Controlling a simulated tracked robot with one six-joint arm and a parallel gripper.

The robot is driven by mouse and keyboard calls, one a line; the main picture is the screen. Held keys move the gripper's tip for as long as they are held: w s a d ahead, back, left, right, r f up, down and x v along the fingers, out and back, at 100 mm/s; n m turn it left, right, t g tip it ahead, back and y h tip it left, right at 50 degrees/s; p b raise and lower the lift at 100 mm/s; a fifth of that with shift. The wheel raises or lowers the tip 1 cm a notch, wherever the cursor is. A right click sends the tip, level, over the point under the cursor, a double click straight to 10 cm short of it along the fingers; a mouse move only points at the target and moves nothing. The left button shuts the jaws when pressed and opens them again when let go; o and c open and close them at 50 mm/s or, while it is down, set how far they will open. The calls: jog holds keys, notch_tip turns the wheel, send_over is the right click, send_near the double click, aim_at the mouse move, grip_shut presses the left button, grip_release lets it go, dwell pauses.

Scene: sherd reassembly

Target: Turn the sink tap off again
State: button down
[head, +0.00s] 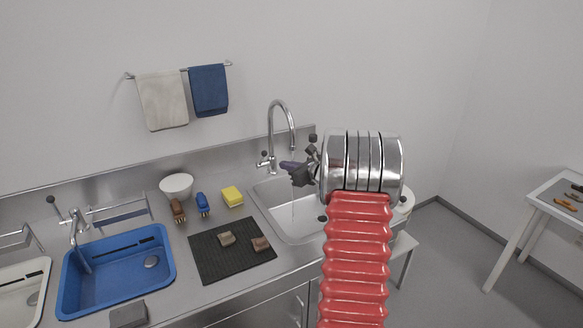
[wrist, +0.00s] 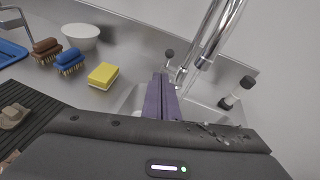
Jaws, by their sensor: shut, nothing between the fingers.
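The sink tap (head: 283,110) is a tall chrome gooseneck behind the metal sink (head: 268,200). A lever with a dark knob (head: 264,154) stands at the left of its base. A thin pale stream, looking like running water (head: 293,208), drops below the spout into the sink. My gripper (head: 288,168) is shut and empty, in front of the tap and above the sink, right of the lever. In the wrist view the purple fingers (wrist: 160,98) point towards the tap base, with the spout (wrist: 210,45) above right. A dark knob (wrist: 168,54) shows beyond the fingertips; I cannot tell whether they touch.
A yellow sponge (head: 232,196), blue brush (head: 202,204), brown brush (head: 178,210) and white bowl (head: 176,186) stand left of the sink. A black mat (head: 205,265) holds two sherds. A blue basin (head: 75,290) with another tap (head: 78,222) is farther left. Another dark knob (wrist: 248,82) shows at right.

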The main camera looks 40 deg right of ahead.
jog(key=s+a+r+n+g+y, duration=0.25)
jog(key=a+n, duration=0.35)
jog(key=a, duration=0.6)
jog(key=s+a+r+n+g+y, duration=0.1)
jog(key=a+r+n+y, duration=0.15)
jog(key=a+n, duration=0.7)
jog(key=s+a+r+n+g+y, duration=0.15)
jog(key=a+r, duration=0.25)
jog(key=a, duration=1.1)
jog(key=s+a+f+n+g+h, duration=0.1)
jog(key=s+a+n, duration=0.3)
jog(key=s, duration=0.5)
jog(key=s+a+f+n+g+h, duration=0.1)
jog(key=s+a+n, duration=0.3)
jog(key=s+n, duration=0.4)
jog(key=s+a+n+g+h, duration=0.2)
jog(key=s+n, duration=0.4)
jog(key=s, duration=0.4)
jog(key=shift+s+a+f+n+h, duration=0.15)
jog(key=shift+a+f+n+h, duration=0.25)
jog(key=shift+a, duration=0.7)
